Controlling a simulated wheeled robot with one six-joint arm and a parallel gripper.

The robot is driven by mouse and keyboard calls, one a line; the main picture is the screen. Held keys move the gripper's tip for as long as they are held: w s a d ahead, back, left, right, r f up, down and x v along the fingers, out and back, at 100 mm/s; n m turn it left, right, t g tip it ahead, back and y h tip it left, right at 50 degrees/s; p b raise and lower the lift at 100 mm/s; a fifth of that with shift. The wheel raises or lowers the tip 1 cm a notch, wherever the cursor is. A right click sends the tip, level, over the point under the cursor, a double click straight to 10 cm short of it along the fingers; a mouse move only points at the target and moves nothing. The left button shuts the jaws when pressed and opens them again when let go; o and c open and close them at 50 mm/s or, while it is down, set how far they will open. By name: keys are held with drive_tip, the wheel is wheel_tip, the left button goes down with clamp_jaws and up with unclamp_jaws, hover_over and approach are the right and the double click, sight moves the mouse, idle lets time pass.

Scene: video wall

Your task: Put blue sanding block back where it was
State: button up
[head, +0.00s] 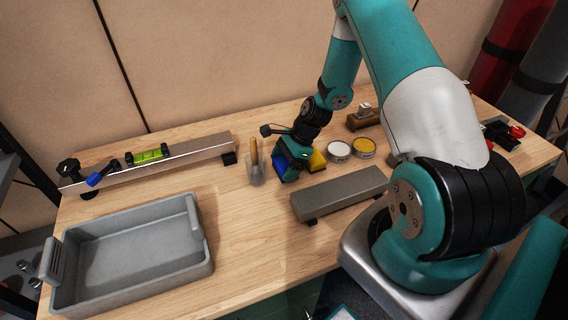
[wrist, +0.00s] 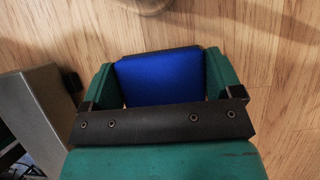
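The blue sanding block (head: 280,163) is at my gripper (head: 287,172), over the middle of the workbench. In the wrist view the blue block (wrist: 160,78) sits between the two green fingers of my gripper (wrist: 160,62), with a finger against each side. My gripper is shut on it. The block is at or just above the wooden top; I cannot tell if it touches. In the head view my gripper hides part of the block.
A yellow block (head: 317,161) is just right of my gripper, with two round tins (head: 338,151) beyond. A wooden-handled tool (head: 254,160) stands close left. A grey bar (head: 338,193) lies in front. A grey tray (head: 207,262) and a rail with a green level (head: 148,156) are left.

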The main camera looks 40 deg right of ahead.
drive_tip(key=shift+o, duration=1)
drive_tip(key=shift+r, duration=0.25)
drive_tip(key=b+v, duration=0.2)
drive_tip(key=v, duration=0.9)
drive_tip(key=s+a+r+n+g+h, duration=0.1)
drive_tip(key=s+a+r+n, duration=0.1)
drive_tip(key=a+r+n, duration=0.6)
drive_tip(key=s+a+r+n, duration=0.3)
drive_tip(key=a+r+n, duration=0.3)
drive_tip(key=a, duration=0.4)
drive_tip(key=s+a+r+n, duration=0.3)
drive_tip(key=s+a+n, duration=0.2)
drive_tip(key=s+n, duration=0.2)
drive_tip(key=s+a+r+n, duration=0.3)
drive_tip(key=s+a+n, duration=0.1)
drive_tip(key=s+n, duration=0.3)
drive_tip(key=shift+s+a+r+g+h, duration=0.3)
drive_tip(key=shift+s+a+r, duration=0.1)
drive_tip(key=shift+s, duration=0.5)
